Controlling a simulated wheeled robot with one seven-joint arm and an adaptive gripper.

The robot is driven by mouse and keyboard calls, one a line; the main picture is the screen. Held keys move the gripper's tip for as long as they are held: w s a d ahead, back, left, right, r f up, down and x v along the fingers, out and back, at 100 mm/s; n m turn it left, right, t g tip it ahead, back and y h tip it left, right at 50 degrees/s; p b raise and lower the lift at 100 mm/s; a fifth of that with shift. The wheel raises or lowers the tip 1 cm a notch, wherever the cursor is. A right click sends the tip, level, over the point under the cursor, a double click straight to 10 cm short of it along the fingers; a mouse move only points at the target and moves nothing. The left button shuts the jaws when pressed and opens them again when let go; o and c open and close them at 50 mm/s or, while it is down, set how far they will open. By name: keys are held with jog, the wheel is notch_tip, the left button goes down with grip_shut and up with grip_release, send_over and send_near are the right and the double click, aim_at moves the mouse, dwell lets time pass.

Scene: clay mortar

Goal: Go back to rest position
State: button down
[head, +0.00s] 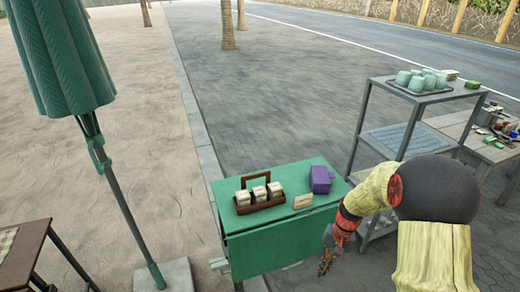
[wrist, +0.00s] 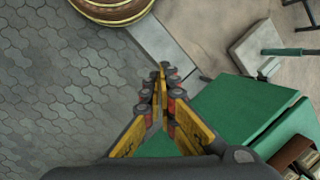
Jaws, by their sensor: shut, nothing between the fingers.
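My gripper (head: 326,262) hangs low beside the right front corner of a green table (head: 262,253), in the head view. In the wrist view my gripper (wrist: 162,72) points down at the paving, with its yellow fingers closed together and nothing between them. The green table (wrist: 236,105) lies just right of the fingers there. My arm comes in from the right in the head view and bends down to the gripper. I cannot tell whether the gripper touches the table's side.
On the table stand a brown carrier (head: 262,203) with several light blocks, a small light block (head: 302,201) and a purple box (head: 320,179). A grey shelf rack (head: 392,138) stands behind my arm. A green parasol (head: 62,60) stands left. Open paving lies behind the table.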

jog(key=s+a+r+n+t+h, duration=0.1)
jog(key=s+r+t, duration=0.1)
jog(key=s+r, duration=0.5)
jog(key=s+a+r+n+t, duration=0.1)
jog(key=s+r+t, duration=0.2)
jog(key=s+r, duration=0.4)
jog(key=s+r+n+t+h, duration=0.1)
jog(key=s+r, duration=0.6)
jog(key=r, duration=1)
jog(key=shift+s+a+n+t+h+p, duration=0.25)
jog(key=shift+a+n+t+p, duration=0.2)
jog(key=shift+t, duration=0.35)
jog(key=shift+r, duration=0.1)
